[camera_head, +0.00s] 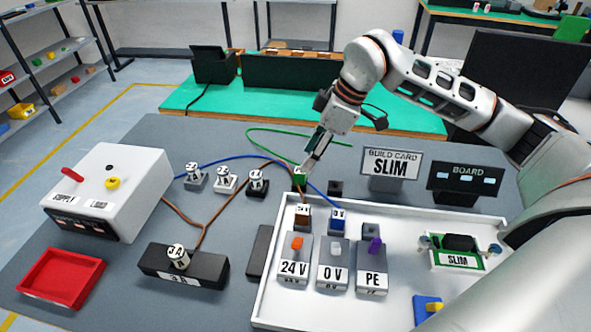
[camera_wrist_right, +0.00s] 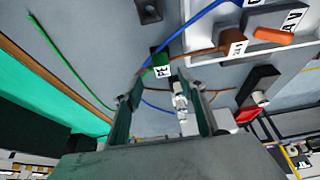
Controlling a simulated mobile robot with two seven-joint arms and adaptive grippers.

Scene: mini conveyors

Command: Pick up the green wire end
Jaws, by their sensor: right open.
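The green wire end (camera_head: 300,176) is a small green block beside the white tray's back left corner. In the right wrist view the green wire end (camera_wrist_right: 160,60) carries a white PE label and lies just beyond the fingertips, near the middle between them. Its green wire (camera_head: 268,130) curves over the grey table behind it. My right gripper (camera_head: 313,158) is open and points down close above the green end; the right wrist view shows its two fingers (camera_wrist_right: 162,92) apart. I cannot tell whether they touch it. My left gripper is not in view.
The white tray (camera_head: 262,300) holds 24 V, 0 V and PE blocks (camera_head: 372,278). Blue and brown wires (camera_head: 235,158) run close to the green end. A small black block (camera_head: 335,188) and the build card (camera_head: 392,165) stand to its right. The white supply box (camera_head: 115,180) is left.

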